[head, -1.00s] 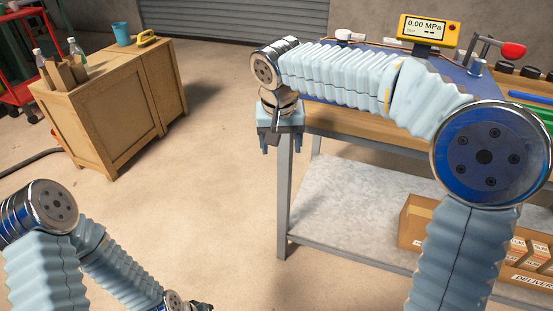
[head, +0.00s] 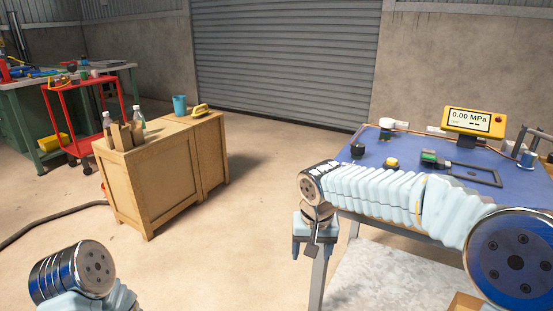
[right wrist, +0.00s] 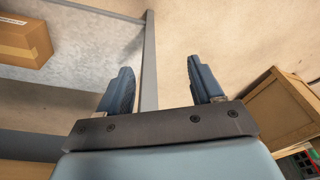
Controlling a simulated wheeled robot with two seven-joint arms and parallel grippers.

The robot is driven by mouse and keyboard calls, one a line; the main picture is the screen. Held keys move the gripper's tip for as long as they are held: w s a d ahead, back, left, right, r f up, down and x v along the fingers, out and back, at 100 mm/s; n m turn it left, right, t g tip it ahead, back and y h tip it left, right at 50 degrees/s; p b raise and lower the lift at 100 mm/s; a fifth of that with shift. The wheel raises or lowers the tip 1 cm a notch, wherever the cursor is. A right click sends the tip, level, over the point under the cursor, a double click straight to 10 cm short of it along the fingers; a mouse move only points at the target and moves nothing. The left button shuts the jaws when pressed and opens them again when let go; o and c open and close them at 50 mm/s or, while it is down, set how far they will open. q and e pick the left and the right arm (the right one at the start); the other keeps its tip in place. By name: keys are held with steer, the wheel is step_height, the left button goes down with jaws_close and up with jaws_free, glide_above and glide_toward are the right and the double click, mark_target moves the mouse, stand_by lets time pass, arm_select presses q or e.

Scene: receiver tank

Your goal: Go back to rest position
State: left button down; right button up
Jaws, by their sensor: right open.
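My right arm reaches in from the right in the head view. Its right gripper (head: 315,248) hangs fingers-down beside the near left corner of the blue-topped workbench (head: 440,205), apart from any object. The right wrist view shows the same gripper (right wrist: 158,82) open, its two blue fingers spread with nothing between them. Part of my left arm shows at the lower left of the head view; the left gripper is out of the picture.
A yellow gauge (head: 473,121) reading 0.00 MPa stands on the bench. Open floor (head: 255,240) lies between cabinet and bench. A cardboard box (right wrist: 22,42) sits on the lower shelf.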

steer(key=s+a+f+g+y, duration=0.1)
steer(key=s+f, duration=0.3)
steer(key=f, duration=0.6)
steer(key=s+a+f+y, duration=0.15)
steer(key=s+f, duration=0.25)
steer(key=f, duration=0.6)
steer(key=s+f+g+y, duration=0.15)
steer(key=s+f, duration=0.25)
steer(key=f, duration=0.6)
steer(key=s+d+f+t, duration=0.1)
steer(key=s+f, duration=0.5)
steer(key=s, duration=0.3)
steer(key=shift+d+f, duration=0.15)
steer(key=shift+d, duration=0.1)
